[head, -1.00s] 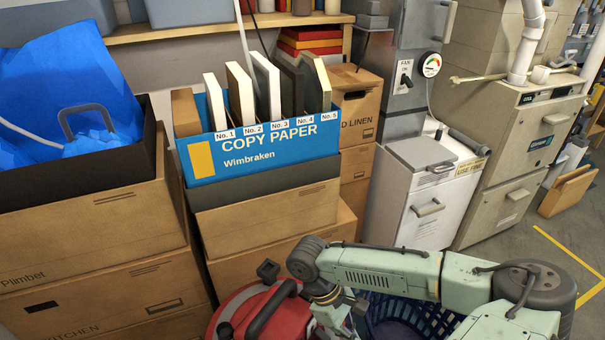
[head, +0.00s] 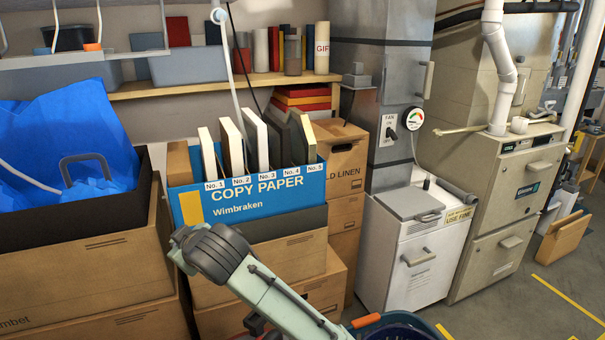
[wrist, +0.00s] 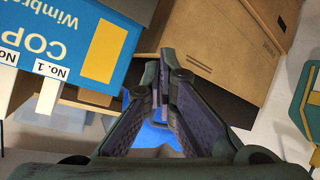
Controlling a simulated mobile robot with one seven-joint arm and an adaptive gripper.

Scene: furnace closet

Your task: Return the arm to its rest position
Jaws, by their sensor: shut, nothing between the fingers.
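My arm (head: 262,290) rises from the bottom edge of the head view. Its rounded joint (head: 212,252) is in front of the blue copy paper box (head: 245,207). I cannot make out my gripper clearly in the head view. In the wrist view my gripper (wrist: 156,88) has its two fingers drawn together at the tips, with nothing held between them. The copy paper box also shows upside down at the left of the wrist view (wrist: 75,35), apart from the fingers.
Stacked cardboard boxes (head: 90,285) stand at the left, one topped by a dark bin with a blue bag (head: 70,140). A white cabinet (head: 408,260) and a beige furnace (head: 500,215) stand at the right. A dark basket (head: 400,326) is at the bottom.

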